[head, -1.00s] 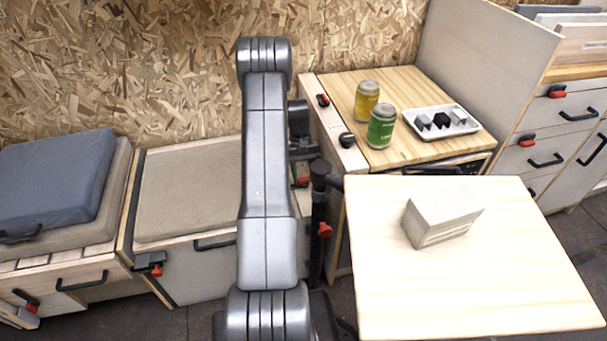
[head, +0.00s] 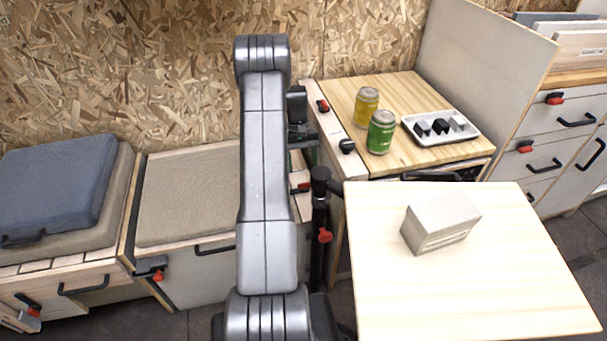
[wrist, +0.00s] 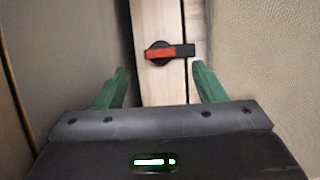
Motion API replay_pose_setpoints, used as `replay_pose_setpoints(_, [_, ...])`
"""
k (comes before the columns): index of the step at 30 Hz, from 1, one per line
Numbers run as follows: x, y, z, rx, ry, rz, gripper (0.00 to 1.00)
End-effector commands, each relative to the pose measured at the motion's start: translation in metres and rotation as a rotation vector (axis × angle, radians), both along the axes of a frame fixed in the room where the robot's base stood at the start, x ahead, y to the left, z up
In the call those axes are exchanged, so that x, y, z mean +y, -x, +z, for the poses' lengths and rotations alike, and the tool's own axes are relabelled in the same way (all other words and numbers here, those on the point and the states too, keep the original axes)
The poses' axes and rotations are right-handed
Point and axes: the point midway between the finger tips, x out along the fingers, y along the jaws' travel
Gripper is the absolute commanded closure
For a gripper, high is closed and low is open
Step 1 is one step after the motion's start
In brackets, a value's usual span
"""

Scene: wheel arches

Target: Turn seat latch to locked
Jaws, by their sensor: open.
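The seat latch (wrist: 170,52) shows in the wrist view as a red and black handle on a round black base. It is mounted on a pale wooden strip (wrist: 158,22) between two beige padded surfaces, and its handle lies crosswise to the strip. My gripper (wrist: 161,86) is open, with one green finger on each side of the strip and nothing between them. The latch is ahead of the fingertips, roughly centred, and does not appear touched. In the head view my arm hides much of this area. A red and black handle (head: 300,188) shows just right of the arm; I cannot tell whether it is the same latch.
A pale table (head: 480,290) with a grey block (head: 440,222) stands at front right. Behind it, a wooden counter (head: 400,90) holds a yellow can (head: 367,107), a green can (head: 381,132) and a white tray (head: 463,138). A padded bench (head: 188,195) is left of my arm.

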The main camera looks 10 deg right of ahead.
Motion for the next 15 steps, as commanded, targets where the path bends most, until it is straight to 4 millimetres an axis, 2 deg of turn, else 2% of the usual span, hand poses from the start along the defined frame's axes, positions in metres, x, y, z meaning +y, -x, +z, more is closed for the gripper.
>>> replay_pose_setpoints(1, [0.000, -0.006, 0.014, -0.004, 0.001, 0.000, 0.36])
replay_pose_setpoints(6, [0.000, -0.019, 0.046, -0.003, 0.001, 0.000, 0.36])
replay_pose_setpoints(10, [0.001, -0.026, 0.062, 0.000, 0.000, 0.000, 0.36])
replay_pose_setpoints(15, [0.001, -0.029, 0.071, 0.001, 0.000, 0.000, 0.36])
